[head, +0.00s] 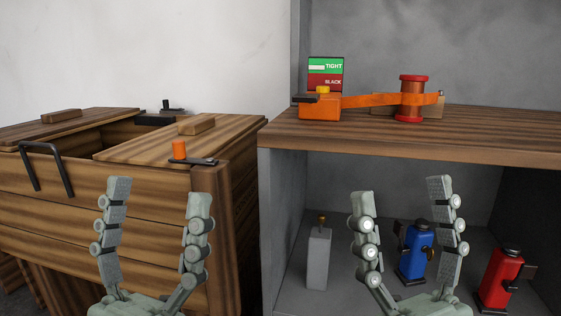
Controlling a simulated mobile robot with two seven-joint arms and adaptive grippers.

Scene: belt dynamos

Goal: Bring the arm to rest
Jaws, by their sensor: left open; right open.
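My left gripper (157,205) is open and empty, its fingers pointing up in front of the wooden chest (95,195) at the left. My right gripper (401,200) is open and empty, in front of the shelf's lower compartment. Both grippers stand side by side at the bottom of the head view, with their fingers spread wide. Neither holds anything. The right gripper partly overlaps the view of a blue device (416,252) behind it; I cannot tell the distance between them.
On the wooden shelf top (450,140) stand an orange belt device (322,108), a red-ended spool (411,98) and a green-and-red sign (326,72). Below stand a grey block (318,258) and a red device (499,280).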

